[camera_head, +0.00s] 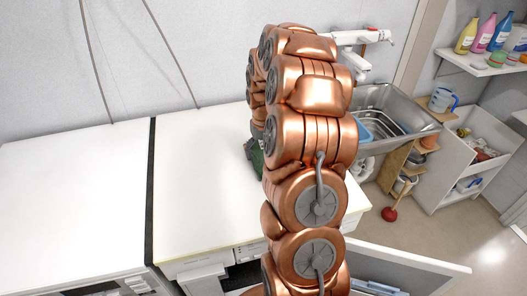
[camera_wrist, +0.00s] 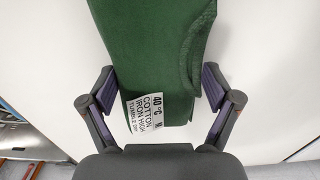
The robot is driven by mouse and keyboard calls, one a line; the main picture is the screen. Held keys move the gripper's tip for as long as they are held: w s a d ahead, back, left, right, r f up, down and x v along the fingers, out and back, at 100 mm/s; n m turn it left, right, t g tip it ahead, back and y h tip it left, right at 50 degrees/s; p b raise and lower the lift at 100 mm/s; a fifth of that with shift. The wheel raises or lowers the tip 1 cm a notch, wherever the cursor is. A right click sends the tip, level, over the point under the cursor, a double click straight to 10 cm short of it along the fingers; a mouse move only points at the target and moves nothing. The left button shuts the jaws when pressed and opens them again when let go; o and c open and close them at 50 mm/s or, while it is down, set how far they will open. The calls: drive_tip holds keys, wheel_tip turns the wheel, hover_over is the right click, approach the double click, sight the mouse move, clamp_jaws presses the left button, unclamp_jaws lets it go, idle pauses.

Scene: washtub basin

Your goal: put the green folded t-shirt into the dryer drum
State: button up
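The green folded t-shirt (camera_wrist: 150,50) fills the upper middle of the wrist view, with a white care label (camera_wrist: 146,113) on it. It lies on a white surface. My gripper (camera_wrist: 158,84) is open, with one finger on each side of the shirt; I cannot tell whether they touch it. In the head view only a dark green bit of the shirt (camera_head: 257,158) shows beside my copper arm, on the white machine top (camera_head: 200,190). The arm hides the rest of it and most of the gripper. The dryer drum is not visible.
Another white machine top (camera_head: 70,200) lies at left, clear. A metal sink (camera_head: 405,105) with a blue tub stands behind the arm at right. A white panel (camera_head: 420,262) juts out at lower right. A shelf unit (camera_head: 470,150) and a red plunger (camera_head: 389,214) are further right.

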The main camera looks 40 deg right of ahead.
drive_tip(key=shift+o, duration=0.7)
